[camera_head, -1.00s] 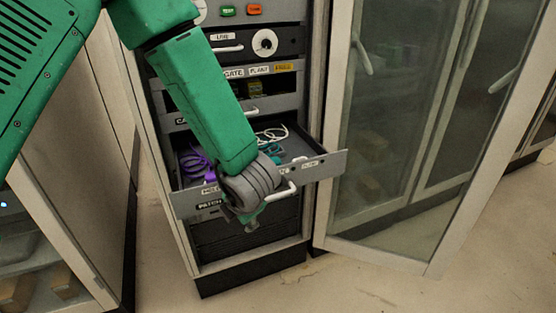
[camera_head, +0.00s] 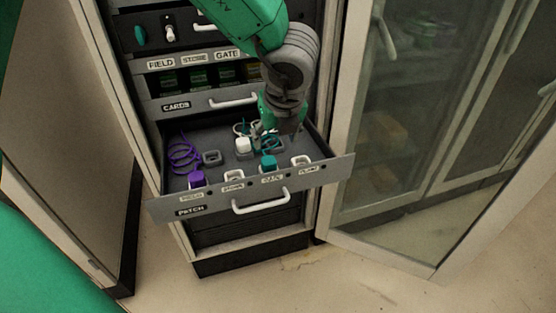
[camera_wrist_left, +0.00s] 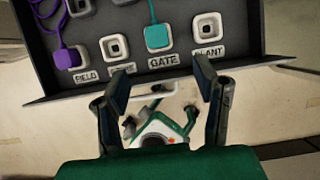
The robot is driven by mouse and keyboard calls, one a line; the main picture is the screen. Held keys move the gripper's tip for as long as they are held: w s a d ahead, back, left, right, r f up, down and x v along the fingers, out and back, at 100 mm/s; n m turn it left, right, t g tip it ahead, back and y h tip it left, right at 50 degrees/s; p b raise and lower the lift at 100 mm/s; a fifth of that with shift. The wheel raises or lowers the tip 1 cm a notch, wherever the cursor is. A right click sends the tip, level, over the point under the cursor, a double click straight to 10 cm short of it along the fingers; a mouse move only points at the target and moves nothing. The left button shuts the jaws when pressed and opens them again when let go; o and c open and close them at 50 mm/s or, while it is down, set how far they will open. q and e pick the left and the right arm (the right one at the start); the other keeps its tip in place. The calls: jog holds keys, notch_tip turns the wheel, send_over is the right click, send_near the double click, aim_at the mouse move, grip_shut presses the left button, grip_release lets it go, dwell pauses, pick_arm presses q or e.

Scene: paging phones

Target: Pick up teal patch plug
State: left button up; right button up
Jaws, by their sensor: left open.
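The teal patch plug (camera_head: 268,162) sits in the socket labelled GATE near the front of the open drawer (camera_head: 331,166), with a teal cord behind it. In the left wrist view the teal plug (camera_wrist_left: 158,37) is upright in the picture, beyond my fingertips and just above the GATE label. My left gripper (camera_wrist_left: 163,95) is open and empty, its two fingers apart and not touching the plug. In the head view the left gripper (camera_head: 286,122) hangs over the drawer's back right part, its fingertips hard to make out. My right gripper is not in view.
A purple plug (camera_head: 197,179) with a coiled cord sits at the FIELD socket. A white plug (camera_head: 243,146) stands farther back. The PLANT socket (camera_head: 301,161) is empty. The drawer handle (camera_head: 261,203) juts out in front. An open glass door (camera_head: 385,140) stands at the right.

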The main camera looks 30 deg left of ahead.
aim_at(271, 161)
pick_arm(q)
jog(key=x, duration=0.4)
jog(key=b+x, duration=0.1)
jog(key=x, duration=0.1)
jog(key=shift+a+f, duration=0.3)
jog(key=shift+a, duration=0.1)
jog(key=shift+w+d+f, duration=0.15)
jog(key=shift+d+f, duration=0.25)
jog(key=x, duration=0.2)
jog(key=a+x, duration=0.1)
jog(key=x, duration=0.2)
jog(key=shift+w+r+b, duration=0.1)
jog(key=shift+r+b, duration=0.05)
jog(key=shift+b, duration=0.2)
jog(key=shift+a, duration=0.3)
jog(key=shift+d, duration=0.3)
jog(key=c, duration=0.9)
jog(key=shift+d+r, duration=0.1)
jog(key=shift+d, duration=0.05)
jog(key=c, duration=0.3)
jog(key=shift+d, duration=0.1)
jog(key=shift+c, duration=0.2)
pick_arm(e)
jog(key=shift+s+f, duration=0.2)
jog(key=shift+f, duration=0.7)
